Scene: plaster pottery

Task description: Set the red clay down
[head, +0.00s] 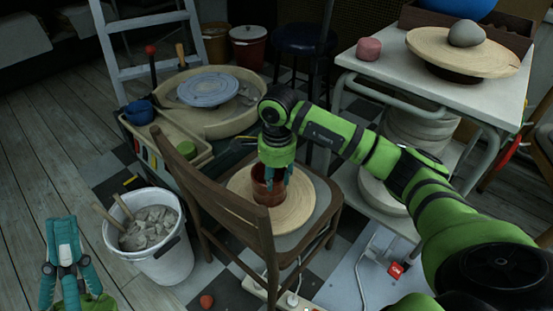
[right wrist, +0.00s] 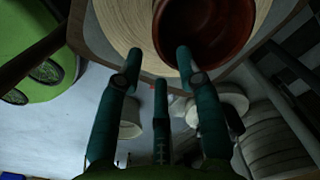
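A rounded reddish lump (head: 369,48), which looks like the red clay, rests on the white table (head: 393,67) at upper right, left of a round wooden board. No gripper touches it. My right gripper (head: 272,178) is down at a brown pot (head: 268,196) on a round wooden board (head: 297,211) on the chair. In the right wrist view its fingers are apart, with one tip over the pot (right wrist: 205,32) and another outside its rim. Contact with the pot is unclear. My left gripper (head: 62,222) is at lower left, away from these things; its finger opening is unclear.
The chair's back (head: 215,195) stands beside my right gripper. A white bucket (head: 165,262) of grey lumps stands left of the chair. A grey lump (head: 466,33) sits on the table's wooden board. A small red ball (head: 206,301) lies low in the head view.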

